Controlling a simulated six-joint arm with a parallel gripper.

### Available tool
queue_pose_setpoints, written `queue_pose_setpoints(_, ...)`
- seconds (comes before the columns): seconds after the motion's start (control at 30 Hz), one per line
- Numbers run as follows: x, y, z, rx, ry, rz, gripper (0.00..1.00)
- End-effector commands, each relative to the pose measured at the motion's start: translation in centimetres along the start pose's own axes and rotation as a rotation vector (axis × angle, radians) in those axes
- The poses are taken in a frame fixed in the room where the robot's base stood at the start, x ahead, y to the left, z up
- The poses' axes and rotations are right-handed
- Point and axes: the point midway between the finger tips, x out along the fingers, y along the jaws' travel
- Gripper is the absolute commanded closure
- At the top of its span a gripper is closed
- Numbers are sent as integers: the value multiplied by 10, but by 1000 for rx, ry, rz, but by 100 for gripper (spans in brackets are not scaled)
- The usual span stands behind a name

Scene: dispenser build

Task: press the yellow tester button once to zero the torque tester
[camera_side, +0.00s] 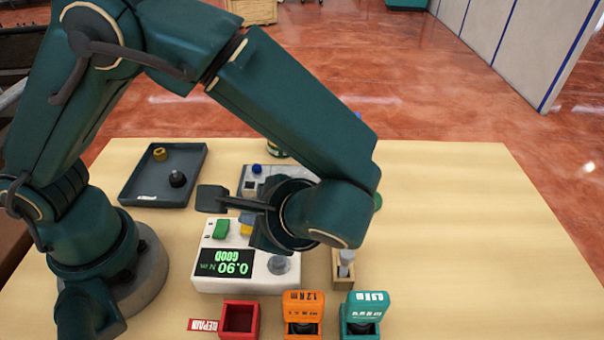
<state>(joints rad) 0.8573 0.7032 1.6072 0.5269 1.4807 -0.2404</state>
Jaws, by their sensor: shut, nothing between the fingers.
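The torque tester (210,284) is a white box on the table, in front of my wrist. Its dark display (227,263) shows 0.90 N m and GOOD in green, upside down in this view. A green button (221,229) sits on its top left. The yellow button (246,229) is just right of it and partly hidden by my gripper (258,243). My gripper is shut and empty, low over the tester beside the yellow button. I cannot tell whether it touches the button. A grey round socket (279,265) is on the tester's right.
A dark tray (150,196) with a yellow part and a black part lies at the back left. A red bin (239,320), an orange holder (303,312) and a teal holder (366,312) line the front. A wooden block (343,272) stands right of the tester. The table's right is clear.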

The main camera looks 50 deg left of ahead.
Motion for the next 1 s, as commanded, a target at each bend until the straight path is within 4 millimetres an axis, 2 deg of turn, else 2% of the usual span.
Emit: queue_pose_setpoints(1.0,6,4,-4,0,-1,0,100)
